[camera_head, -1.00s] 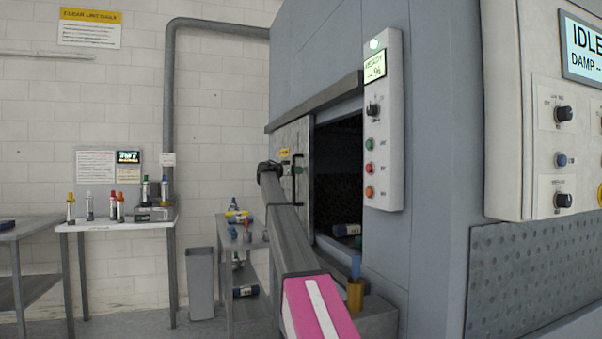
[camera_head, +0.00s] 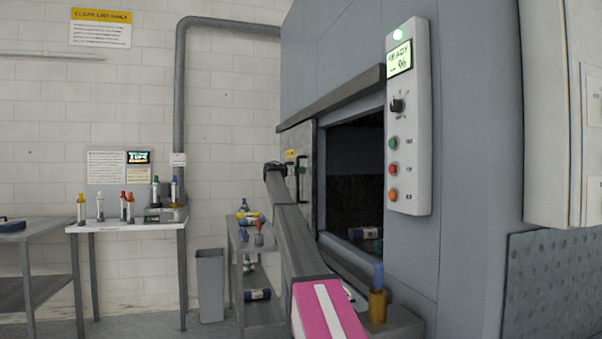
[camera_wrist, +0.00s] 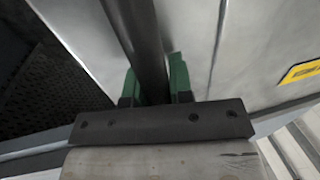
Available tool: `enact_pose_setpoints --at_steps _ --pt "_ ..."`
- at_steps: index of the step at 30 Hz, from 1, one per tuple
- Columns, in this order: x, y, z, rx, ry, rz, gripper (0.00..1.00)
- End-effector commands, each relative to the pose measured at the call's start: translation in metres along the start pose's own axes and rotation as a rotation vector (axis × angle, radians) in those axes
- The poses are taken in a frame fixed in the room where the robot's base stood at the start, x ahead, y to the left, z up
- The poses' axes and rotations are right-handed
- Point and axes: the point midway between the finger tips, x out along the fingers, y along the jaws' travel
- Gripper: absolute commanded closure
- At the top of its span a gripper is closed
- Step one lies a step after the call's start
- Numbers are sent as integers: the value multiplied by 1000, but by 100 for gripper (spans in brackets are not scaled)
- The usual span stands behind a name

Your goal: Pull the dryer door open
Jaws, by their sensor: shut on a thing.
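The dryer door (camera_head: 300,207) is a grey metal panel with a yellow label, at the left side of the dark dryer opening (camera_head: 355,180). The opening is largely uncovered. A dark vertical handle bar (camera_wrist: 140,45) is on the door. My gripper (camera_wrist: 160,80) has green fingers on both sides of the bar and is shut on it. In the head view, my gripper (camera_head: 299,168) is small and partly hidden by my arm. A bottle (camera_head: 365,233) lies inside the opening.
A white control panel (camera_head: 408,115) with a "READY" screen stands right of the opening. A brass cup (camera_head: 378,306) stands below it. A trolley (camera_head: 235,262) with bottles, a grey bin (camera_head: 211,286) and a table (camera_head: 120,225) are at left.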

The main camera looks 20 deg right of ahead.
Motion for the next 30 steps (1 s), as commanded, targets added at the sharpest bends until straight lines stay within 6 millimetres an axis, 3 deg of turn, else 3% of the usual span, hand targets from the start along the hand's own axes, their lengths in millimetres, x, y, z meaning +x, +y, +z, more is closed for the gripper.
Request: enact_pose_setpoints --at_steps 5,6,8,20,26,30 --pt "0 0 -1 0 2 -1 100" --pt "0 0 -1 0 2 -1 69" --pt "0 0 -1 0 2 -1 54" --pt "-4 0 0 0 0 -1 54" --pt "-24 1 0 0 0 -1 54" --pt "-50 0 0 0 0 -2 54"
